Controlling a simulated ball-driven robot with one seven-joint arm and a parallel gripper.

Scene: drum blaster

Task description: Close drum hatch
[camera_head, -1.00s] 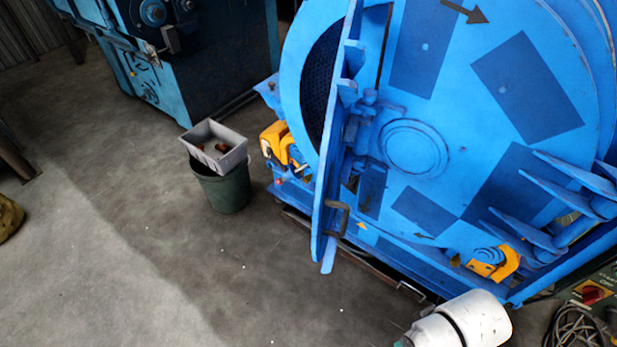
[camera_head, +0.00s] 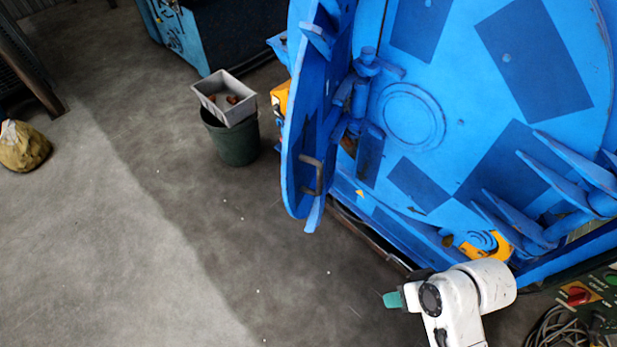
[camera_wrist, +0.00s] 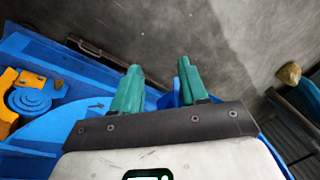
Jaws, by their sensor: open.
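The blue drum hatch (camera_head: 297,150) stands swung out, away from the blue drum (camera_head: 440,185). I see it at a steep angle, with hinge parts (camera_head: 362,85) on its right and a dark bar handle (camera_head: 311,174) low on it. My gripper (camera_head: 390,299), with green fingers, is low and to the right of the hatch's bottom tip, clear of the handle. The wrist view shows the two green fingers (camera_wrist: 160,75) spread apart with nothing gripped. Blue metal shows behind and between them; I cannot tell whether it is hatch or drum.
A green bucket (camera_head: 232,138) with a grey tray (camera_head: 224,97) on top stands left of the hatch. A yellowish sack (camera_head: 22,148) lies at far left. A control box (camera_head: 585,295) and cables (camera_head: 555,330) are at lower right.

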